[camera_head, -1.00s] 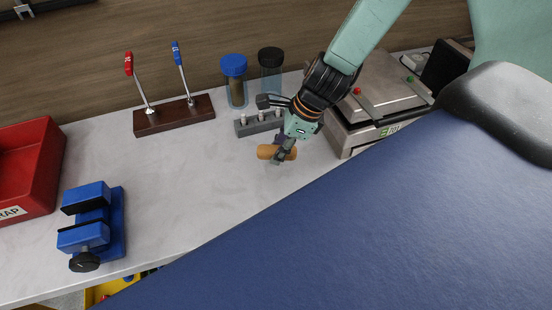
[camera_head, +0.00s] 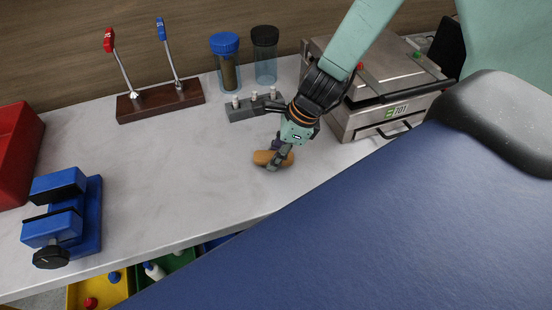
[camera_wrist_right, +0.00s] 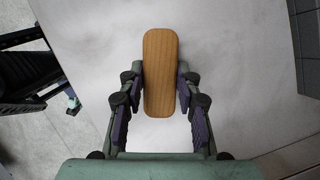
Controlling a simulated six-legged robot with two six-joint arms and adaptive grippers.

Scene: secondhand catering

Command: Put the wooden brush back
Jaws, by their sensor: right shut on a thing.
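The wooden brush (camera_head: 265,157) is an oblong tan block with rounded ends, on or just above the pale worktop; I cannot tell whether it touches. My right gripper (camera_head: 279,160) comes down over it and is shut on it. In the right wrist view the brush (camera_wrist_right: 160,60) stands lengthwise between the two fingers of my right gripper (camera_wrist_right: 160,88), which press its long sides. Its underside is hidden. My left gripper is not seen in the head view.
A grey block with pegs (camera_head: 250,107) stands just behind my right gripper, and a press-like machine (camera_head: 375,115) to its right. Two capped jars (camera_head: 227,72), a lever stand (camera_head: 160,102), a blue vise (camera_head: 88,215) and a red bin (camera_head: 12,160) surround clear worktop (camera_head: 170,165).

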